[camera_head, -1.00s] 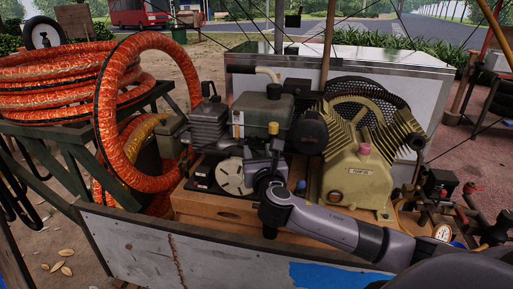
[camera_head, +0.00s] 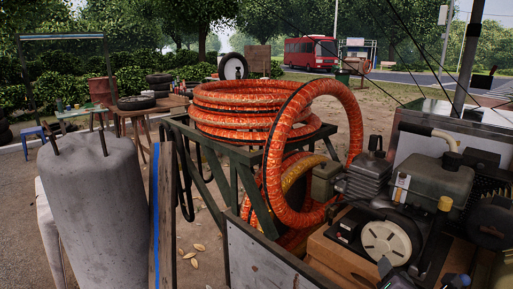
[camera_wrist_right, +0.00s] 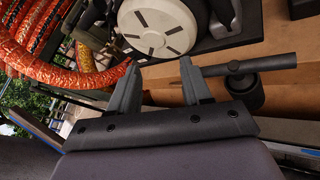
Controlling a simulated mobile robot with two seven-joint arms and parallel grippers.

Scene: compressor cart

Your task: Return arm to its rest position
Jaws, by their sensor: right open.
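My right gripper (camera_head: 388,270) shows only in part at the bottom edge of the head view, low in front of the engine. In the right wrist view the gripper (camera_wrist_right: 158,75) has its two fingers apart with nothing between them. The engine's pale round starter cover (camera_wrist_right: 157,25) is just beyond the fingertips, and it also shows in the head view (camera_head: 388,242). A dark rod with a knob (camera_wrist_right: 245,75) lies right of the fingers. Most of my right arm is outside the head view. My left gripper is not in view.
The engine (camera_head: 440,185) stands on the wooden cart bed (camera_head: 345,262). Orange hose coils (camera_head: 250,110) lie on a dark green metal stand (camera_head: 228,150). A grey cylinder (camera_head: 98,215) and an upright plank (camera_head: 162,220) stand at the left. Bare ground lies beyond.

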